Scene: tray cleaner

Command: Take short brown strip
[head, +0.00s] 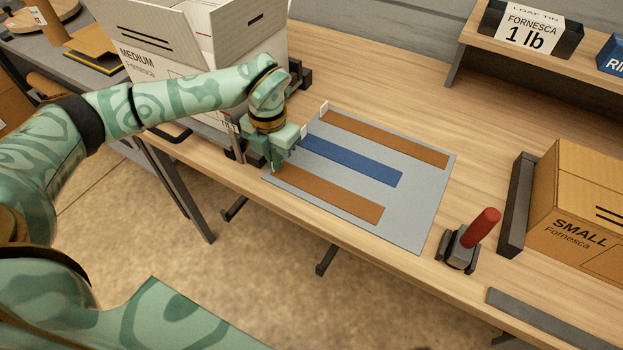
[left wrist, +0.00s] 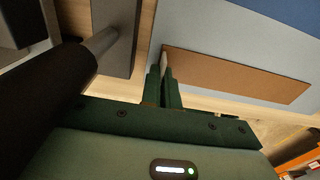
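The short brown strip (head: 335,200) lies flat along the near side of the grey mat (head: 425,215). It also shows in the left wrist view (left wrist: 235,75), with a pale tab at its left end. My left gripper (head: 277,168) is down at that left end. In the left wrist view its two fingers (left wrist: 164,80) stand close together around the tab and look shut on it. The fingertips partly hide the tab. A longer brown strip (head: 390,140) lies along the far side, and a blue strip (head: 350,160) between them. My right gripper is not in view.
A large open white box (head: 190,65) stands left, just behind my left wrist. A red-handled tool (head: 480,228) in a dark holder and a small cardboard box (head: 585,205) stand right of the mat. A shelf (head: 475,45) is at the back.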

